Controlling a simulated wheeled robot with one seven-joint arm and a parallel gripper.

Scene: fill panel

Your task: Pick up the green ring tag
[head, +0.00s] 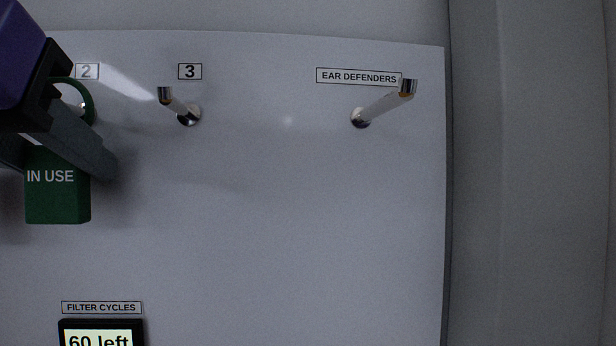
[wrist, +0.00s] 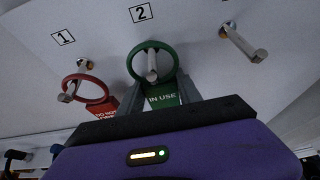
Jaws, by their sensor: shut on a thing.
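The green ring tag (head: 57,200) has a green ring and a block marked "IN USE". It is at the far left of the head view and at the centre of the wrist view (wrist: 163,97). Its ring is around the peg under label 2, with the peg's end showing through the ring in the wrist view. My gripper (head: 62,150) is shut on the tag just below the ring, one finger on each side. The gripper's near finger hides part of the tag in the head view.
A red ring tag (wrist: 100,88) hangs on the peg under label 1, left of my gripper. Peg 3 (head: 182,108) is bare to the right. The ear defenders peg (head: 383,105) is bare too. A display (head: 100,335) reads "60 left" below.

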